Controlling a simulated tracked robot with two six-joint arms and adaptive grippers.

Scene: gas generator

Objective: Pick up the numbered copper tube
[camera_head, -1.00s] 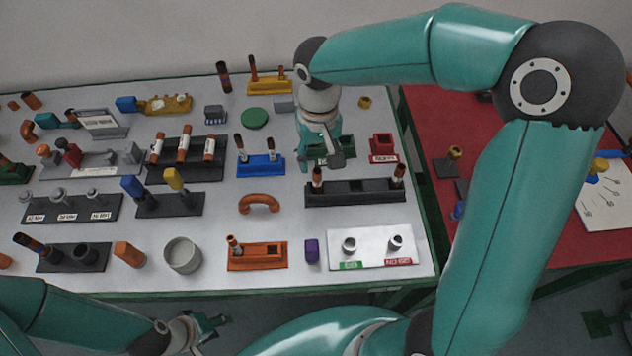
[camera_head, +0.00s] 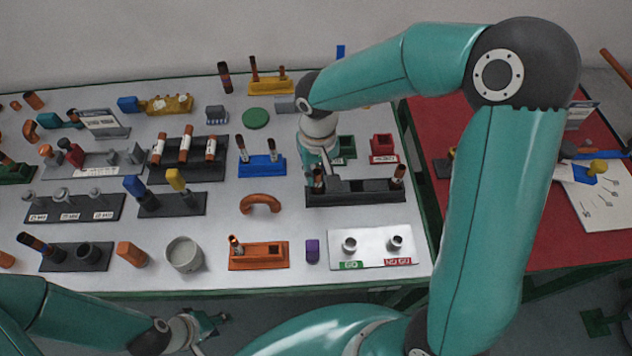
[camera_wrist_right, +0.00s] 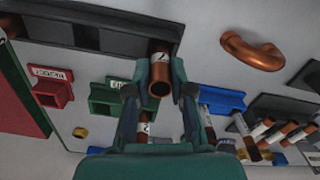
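A numbered copper tube (camera_head: 318,174) with a white label stands upright at the left end of the long black holder (camera_head: 360,197). In the right wrist view the tube (camera_wrist_right: 160,72) shows its dark-ringed open end and a label with one digit. My right gripper (camera_head: 322,178) is at this tube and partly hides it in the head view. In the right wrist view the right gripper (camera_wrist_right: 161,88) is open, with one finger on each side of the tube and the left finger very close to it. My left gripper (camera_head: 212,326) is open and empty at the table's front edge.
Another labelled tube (camera_head: 398,174) stands at the holder's right end. A green holder (camera_head: 346,146) and a red box (camera_head: 381,144) stand behind. A blue holder (camera_head: 262,166) with two tubes and a copper elbow (camera_head: 260,203) are to the left. A white two-post plate (camera_head: 371,262) lies in front.

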